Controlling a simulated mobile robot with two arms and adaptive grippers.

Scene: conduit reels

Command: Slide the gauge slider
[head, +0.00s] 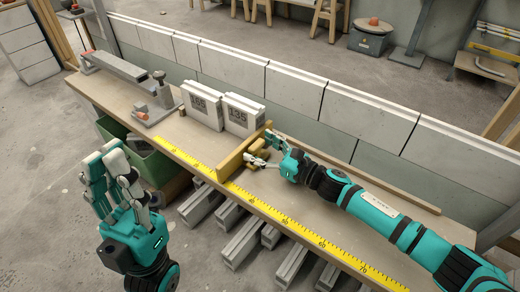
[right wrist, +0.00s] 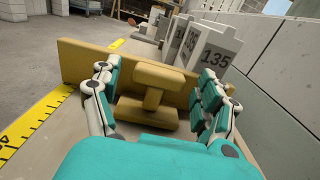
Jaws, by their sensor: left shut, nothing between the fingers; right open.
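The gauge slider (head: 236,160) is a mustard-yellow upright plate set across the bench, next to the yellow tape scale (head: 290,226). In the right wrist view its plate (right wrist: 85,66) spans the bench, with a T-shaped handle (right wrist: 154,98) facing me. My right gripper (head: 261,149) is open, its fingers on either side of the handle; the right wrist view shows gaps between fingers and handle. My left gripper (head: 106,160) is shut and empty, in front of the bench at the left, away from the slider.
Two grey blocks, one (head: 202,104) beside another marked 135 (head: 242,114), stand beyond the slider. A grey clamp-like fixture (head: 157,103) stands further left. A panelled wall (head: 345,115) runs behind the bench. A green bin (head: 150,162) and several grey bars (head: 240,243) are below.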

